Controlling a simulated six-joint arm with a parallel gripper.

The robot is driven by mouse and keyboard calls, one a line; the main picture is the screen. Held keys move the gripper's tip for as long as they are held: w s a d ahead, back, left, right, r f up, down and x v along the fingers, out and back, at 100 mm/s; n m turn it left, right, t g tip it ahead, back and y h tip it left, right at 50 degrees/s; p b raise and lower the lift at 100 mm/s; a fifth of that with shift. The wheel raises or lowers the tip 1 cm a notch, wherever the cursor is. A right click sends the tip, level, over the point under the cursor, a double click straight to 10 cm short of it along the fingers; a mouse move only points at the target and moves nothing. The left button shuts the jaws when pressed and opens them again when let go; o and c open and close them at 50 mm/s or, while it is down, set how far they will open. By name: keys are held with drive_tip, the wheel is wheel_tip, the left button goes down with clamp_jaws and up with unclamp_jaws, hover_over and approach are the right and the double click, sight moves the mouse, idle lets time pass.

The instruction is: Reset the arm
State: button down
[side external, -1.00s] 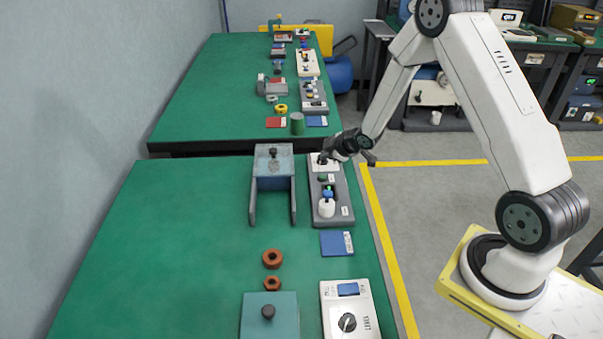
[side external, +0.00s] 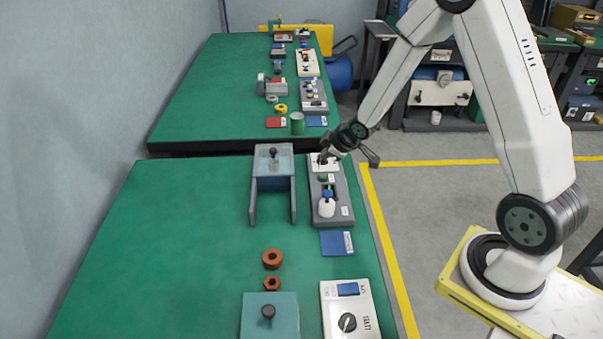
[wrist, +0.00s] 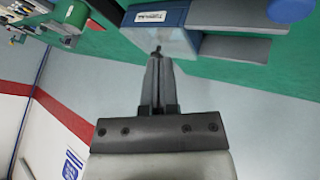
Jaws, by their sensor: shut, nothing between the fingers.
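My gripper (side external: 323,157) is at the far end of a grey control panel (side external: 339,210) on the near green table, by the panel's white plate. Contact with the panel cannot be told. In the wrist view my gripper (wrist: 158,52) shows its two fingers shut together, with nothing between them. Its tips appear in front of a blue-grey block (wrist: 178,42) with a white label. The panel also carries a white knob-like part (side external: 327,208) and a blue part just behind it.
Left of the panel stands a blue-grey fixture (side external: 273,180) with two legs. The table's left side is clear. A second table (side external: 200,100) stands behind.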

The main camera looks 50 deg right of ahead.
drive_tip(key=s+a+r+m+g, duration=0.2)
drive_tip(key=s+a, duration=0.4)
drive_tip(key=s, duration=0.3)
drive_tip(key=s+a+r+m+g+y, duration=0.1)
drive_tip(key=s+a+r+m+g, duration=0.2)
drive_tip(key=s, duration=0.5)
drive_tip(key=a+r+m, duration=0.1)
drive_tip(key=a+r, duration=0.1)
drive_tip(key=a, duration=0.1)
drive_tip(key=shift+s+a, duration=0.2)
drive_tip(key=shift+s, duration=0.2)
